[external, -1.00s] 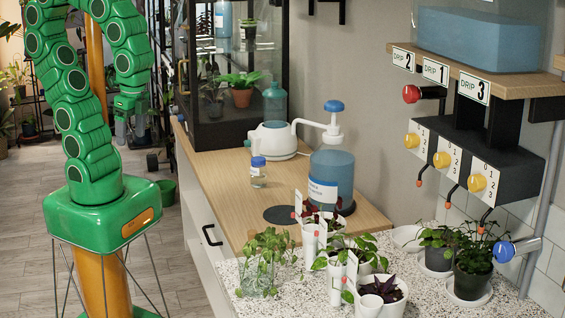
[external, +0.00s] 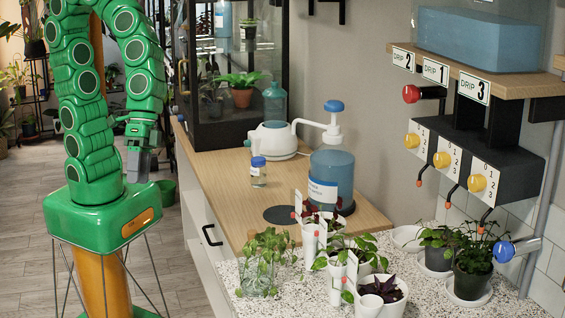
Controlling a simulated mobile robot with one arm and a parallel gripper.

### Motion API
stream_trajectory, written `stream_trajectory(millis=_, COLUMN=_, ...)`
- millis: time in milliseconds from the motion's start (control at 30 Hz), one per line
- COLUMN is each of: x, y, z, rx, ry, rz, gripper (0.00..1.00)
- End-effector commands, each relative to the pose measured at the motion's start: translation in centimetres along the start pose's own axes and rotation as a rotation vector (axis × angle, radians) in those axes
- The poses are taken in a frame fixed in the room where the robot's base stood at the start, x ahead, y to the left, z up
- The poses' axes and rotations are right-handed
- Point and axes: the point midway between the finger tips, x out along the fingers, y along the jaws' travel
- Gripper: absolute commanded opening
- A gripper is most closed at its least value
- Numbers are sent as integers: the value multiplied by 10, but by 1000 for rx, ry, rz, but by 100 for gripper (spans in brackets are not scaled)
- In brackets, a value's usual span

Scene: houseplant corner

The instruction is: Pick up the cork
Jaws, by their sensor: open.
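I cannot make out a cork anywhere in the external view. My gripper (external: 139,166) hangs pointing down at the end of my green arm, left of the wooden counter (external: 215,188). It is open, with nothing seen between its fingers, and is apart from everything on the counter. A small clear jar with a blue lid (external: 258,170) stands on the counter to the right of my gripper.
Several potted plants (external: 380,290) crowd the speckled worktop (external: 310,300). A dark glass cabinet (external: 238,120) stands behind. The counter's front left is clear.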

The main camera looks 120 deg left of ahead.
Motion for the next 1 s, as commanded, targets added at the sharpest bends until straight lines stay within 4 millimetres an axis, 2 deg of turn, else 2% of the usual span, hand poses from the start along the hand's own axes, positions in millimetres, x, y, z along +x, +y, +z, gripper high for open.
stream_trajectory(millis=100, x=17, y=33, z=-36, rx=-49, ry=83, rz=76, gripper=58)
stream_trajectory(millis=300, x=35, y=77, z=-103, rx=-116, ry=260, rz=168, gripper=58)
stream_trajectory(millis=500, x=52, y=96, z=-164, rx=-217, ry=439, rz=195, gripper=58)
stream_trajectory(millis=733, x=75, y=86, z=-220, rx=-353, ry=637, rz=137, gripper=58)
stream_trajectory(millis=900, x=91, y=61, z=-249, rx=-450, ry=782, rz=37, gripper=58)
stream_trajectory(millis=1000, x=100, y=41, z=-258, rx=-500, ry=856, rz=-43, gripper=58)
